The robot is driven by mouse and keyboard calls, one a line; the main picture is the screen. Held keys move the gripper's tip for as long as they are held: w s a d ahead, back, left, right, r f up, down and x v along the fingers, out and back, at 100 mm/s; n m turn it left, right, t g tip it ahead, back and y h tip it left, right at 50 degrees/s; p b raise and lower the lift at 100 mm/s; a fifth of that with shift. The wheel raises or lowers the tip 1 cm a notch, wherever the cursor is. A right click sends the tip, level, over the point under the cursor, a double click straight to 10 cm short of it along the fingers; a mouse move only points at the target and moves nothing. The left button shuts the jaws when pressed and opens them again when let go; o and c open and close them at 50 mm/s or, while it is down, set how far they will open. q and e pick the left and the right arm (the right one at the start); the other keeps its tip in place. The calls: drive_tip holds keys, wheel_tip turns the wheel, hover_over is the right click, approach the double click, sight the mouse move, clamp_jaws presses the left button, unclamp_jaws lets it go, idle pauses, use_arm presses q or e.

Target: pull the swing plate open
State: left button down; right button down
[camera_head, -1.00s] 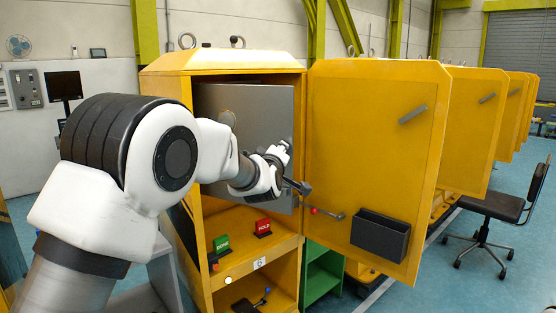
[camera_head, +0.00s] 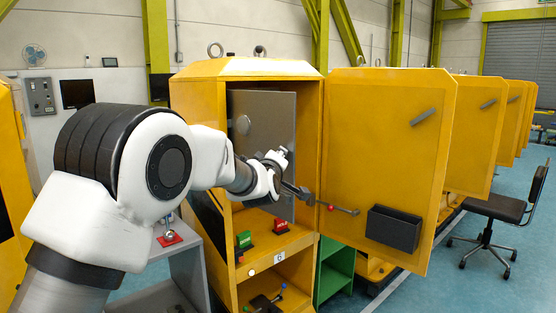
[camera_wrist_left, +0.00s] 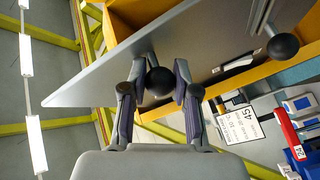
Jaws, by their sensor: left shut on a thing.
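The swing plate (camera_head: 270,120) is a grey metal panel inside the open yellow cabinet, with a gap between its right edge and the cabinet's right side. In the left wrist view the plate (camera_wrist_left: 185,45) runs diagonally across the top. My left gripper (camera_head: 290,188) is in front of the plate's lower right part. In the left wrist view its fingers are shut on a black ball knob (camera_wrist_left: 159,82), whose stem runs to the plate. A second black ball (camera_wrist_left: 283,47) is to the right, outside the fingers. My arm hides part of the plate. My right gripper is not in view.
The yellow cabinet door (camera_head: 385,130) stands open at right, with a dark pocket (camera_head: 394,228). A rod with a red ball (camera_head: 331,208) is near my gripper. Green (camera_head: 244,239) and red (camera_head: 280,225) blocks sit on the shelf below. A chair (camera_head: 497,210) stands farther right.

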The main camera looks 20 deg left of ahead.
use_arm(q)
drive_tip(key=shift+a+r, duration=0.1)
drive_tip(key=shift+r, duration=0.05)
drive_tip(key=c, duration=0.9)
unclamp_jaws()
drive_tip(key=shift+o, duration=0.2)
drive_tip(key=shift+a, duration=0.25)
drive_tip(key=shift+s+d, duration=0.1)
drive_tip(key=shift+d, duration=0.05)
drive_tip(key=shift+s+d, duration=0.1)
drive_tip(key=shift+s, duration=0.2)
drive_tip(key=s+d, duration=0.1)
drive_tip(key=s, duration=1)
drive_tip(key=shift+d, duration=0.2)
drive_tip(key=shift+f, duration=0.2)
